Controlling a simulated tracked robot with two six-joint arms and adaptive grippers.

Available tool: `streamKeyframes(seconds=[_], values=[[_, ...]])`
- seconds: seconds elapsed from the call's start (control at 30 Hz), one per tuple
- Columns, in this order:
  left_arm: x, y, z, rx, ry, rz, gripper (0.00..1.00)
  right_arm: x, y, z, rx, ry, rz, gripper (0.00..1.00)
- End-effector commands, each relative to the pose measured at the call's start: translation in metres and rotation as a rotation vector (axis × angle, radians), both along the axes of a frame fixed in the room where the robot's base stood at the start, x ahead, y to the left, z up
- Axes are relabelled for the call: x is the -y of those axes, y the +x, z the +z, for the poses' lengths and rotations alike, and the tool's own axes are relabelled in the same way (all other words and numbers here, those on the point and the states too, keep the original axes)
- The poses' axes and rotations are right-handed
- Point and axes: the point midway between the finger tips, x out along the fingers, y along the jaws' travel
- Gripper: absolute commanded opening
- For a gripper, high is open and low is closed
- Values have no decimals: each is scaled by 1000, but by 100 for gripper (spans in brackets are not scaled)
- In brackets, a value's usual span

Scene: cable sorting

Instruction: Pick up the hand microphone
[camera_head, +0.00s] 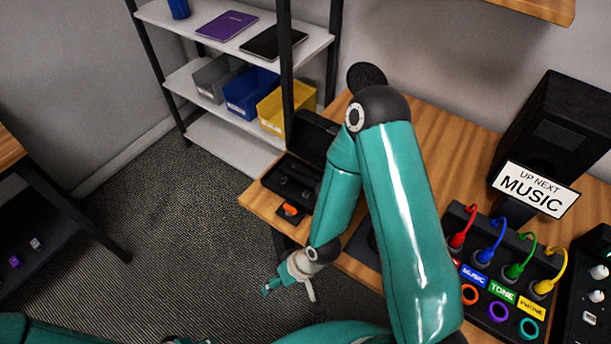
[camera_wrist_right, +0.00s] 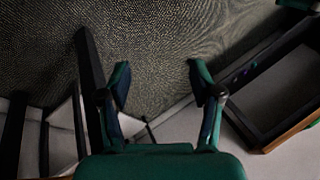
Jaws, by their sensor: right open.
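I cannot make out a hand microphone for certain in either view. An open black case (camera_head: 297,172) lies on the wooden desk beside my right arm. My right gripper (camera_head: 289,291) hangs beyond the desk's left front edge, over the carpet, apart from the case. In the right wrist view its two fingers (camera_wrist_right: 160,75) are spread with nothing between them. My left gripper does not show.
A patch panel (camera_head: 503,262) with coloured cables and rings, a speaker (camera_head: 550,130) and a "MUSIC" sign (camera_head: 535,190) stand on the desk's right. A shelf (camera_head: 235,150) with several bins is behind. Another desk (camera_head: 12,150) is at the left, with open carpet (camera_head: 150,230) between.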

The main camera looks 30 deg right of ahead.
Motion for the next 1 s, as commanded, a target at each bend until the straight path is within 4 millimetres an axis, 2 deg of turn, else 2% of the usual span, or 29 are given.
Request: streamKeyframes(seconds=[0.1, 0.2, 0.33, 0.4, 0.47, 0.53, 0.6, 0.7, 0.77, 0.87, 1.0], values=[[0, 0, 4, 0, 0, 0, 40, 1, 30, 30, 146, 64, 77, 65], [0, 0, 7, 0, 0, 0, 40, 2, 48, 58, 264, 119, 170, 65], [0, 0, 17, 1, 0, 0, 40, 45, 75, 113, 462, 97, 281, 65], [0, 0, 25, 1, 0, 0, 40, 81, 82, 143, 554, 42, 333, 65], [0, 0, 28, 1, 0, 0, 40, 107, 82, 164, 612, -10, 384, 65], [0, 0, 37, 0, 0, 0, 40, 153, 80, 189, 649, -100, 361, 65], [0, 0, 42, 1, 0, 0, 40, 189, 74, 207, 670, -177, 338, 65], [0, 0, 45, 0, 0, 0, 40, 222, 65, 224, 682, -256, 321, 65], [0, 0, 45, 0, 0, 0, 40, 233, 62, 228, 685, -284, 316, 65], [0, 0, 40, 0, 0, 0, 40, 238, 64, 225, 687, -301, 315, 65], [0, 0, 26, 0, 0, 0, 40, 230, 79, 205, 685, -299, 319, 65]])
